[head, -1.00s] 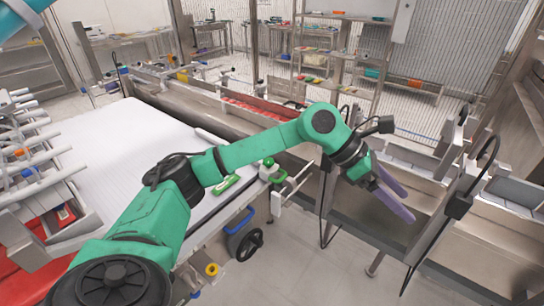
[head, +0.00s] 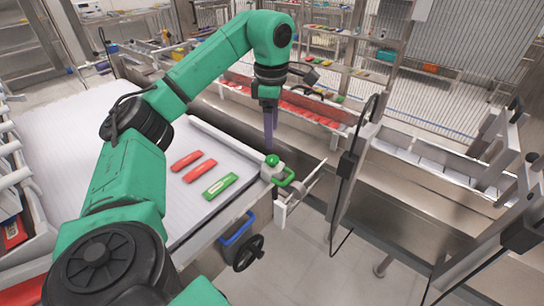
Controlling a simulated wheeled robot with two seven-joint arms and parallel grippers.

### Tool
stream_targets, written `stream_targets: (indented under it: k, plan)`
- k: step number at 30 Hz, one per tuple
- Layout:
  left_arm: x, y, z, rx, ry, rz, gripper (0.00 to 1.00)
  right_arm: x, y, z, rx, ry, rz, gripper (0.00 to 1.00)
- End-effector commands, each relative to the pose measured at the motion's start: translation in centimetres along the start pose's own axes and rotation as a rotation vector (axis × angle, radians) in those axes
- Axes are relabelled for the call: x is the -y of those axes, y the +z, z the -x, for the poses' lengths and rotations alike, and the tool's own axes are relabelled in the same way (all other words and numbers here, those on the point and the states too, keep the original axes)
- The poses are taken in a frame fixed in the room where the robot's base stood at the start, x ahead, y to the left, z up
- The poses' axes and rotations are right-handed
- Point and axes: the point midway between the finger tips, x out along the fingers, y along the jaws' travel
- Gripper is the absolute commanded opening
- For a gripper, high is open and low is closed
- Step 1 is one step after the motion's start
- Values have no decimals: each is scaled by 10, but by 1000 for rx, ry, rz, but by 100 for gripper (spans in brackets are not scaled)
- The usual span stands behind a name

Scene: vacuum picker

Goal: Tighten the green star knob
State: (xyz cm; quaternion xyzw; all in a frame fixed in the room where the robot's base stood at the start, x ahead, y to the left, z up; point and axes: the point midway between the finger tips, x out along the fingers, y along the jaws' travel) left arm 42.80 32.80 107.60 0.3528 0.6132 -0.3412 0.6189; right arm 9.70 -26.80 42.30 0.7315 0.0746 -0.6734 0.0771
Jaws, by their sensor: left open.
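A small round green knob (head: 272,160) sits on top of a pale bracket at the corner of the white conveyor table, at the end of a white rail. I take it for the green star knob; its lobes are too small to make out. A green handle (head: 284,178) sits just beside it, lower right. My left gripper (head: 269,148) points straight down with purple fingers, seen nearly edge-on. It is open and empty, and in the picture its tips are just above the knob. I cannot tell the gap in depth. My right gripper is not in view.
The white conveyor (head: 120,110) carries two red packs (head: 186,161) and a green pack (head: 220,186) near the knob. A metal trough with red packs (head: 310,107) runs behind. Metal posts stand at right.

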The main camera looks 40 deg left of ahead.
Motion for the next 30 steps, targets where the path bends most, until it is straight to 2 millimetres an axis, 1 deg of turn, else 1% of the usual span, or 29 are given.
stream_targets:
  k: [1, 2, 4, 5, 7, 9, 11, 13, 16, 19, 20, 21, 23, 24, 25, 26, 30]
  plan:
    - [0, -2, -16, -7, -5, 2, 76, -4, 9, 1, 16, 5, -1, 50]
    - [0, -2, -23, -7, -5, 2, 76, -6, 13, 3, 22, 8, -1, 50]
    - [1, -1, -40, -6, -6, 2, 76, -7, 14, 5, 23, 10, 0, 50]
    - [1, -1, -48, -6, -6, 2, 76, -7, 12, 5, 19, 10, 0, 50]
    - [1, -1, -62, -4, -5, 2, 76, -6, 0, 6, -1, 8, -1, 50]
    - [0, 0, -73, -4, -4, 1, 76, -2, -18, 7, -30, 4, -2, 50]
    - [0, 0, -79, -2, -2, 1, 76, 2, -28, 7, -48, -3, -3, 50]
    - [0, 0, -83, -2, -2, 1, 76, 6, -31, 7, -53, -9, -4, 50]
    - [0, 0, -84, -1, -1, 1, 76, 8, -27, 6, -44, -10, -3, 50]
    - [0, 0, -84, -1, -1, 1, 76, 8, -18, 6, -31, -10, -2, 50]
    - [0, 0, -84, -1, -1, 1, 72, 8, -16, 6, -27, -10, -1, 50]
    - [0, 0, -84, -1, -1, 1, 57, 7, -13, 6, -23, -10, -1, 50]
    - [0, 0, -84, -1, -1, 1, 34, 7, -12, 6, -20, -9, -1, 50]
    - [0, 0, -84, -1, -1, 1, 19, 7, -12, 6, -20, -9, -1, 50]
    - [0, 0, -84, -1, -1, 1, 7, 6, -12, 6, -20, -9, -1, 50]
    - [0, 0, -84, -1, -1, 1, 0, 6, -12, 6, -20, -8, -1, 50]
    - [0, 0, -83, 0, 0, -1, 0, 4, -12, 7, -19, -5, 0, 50]
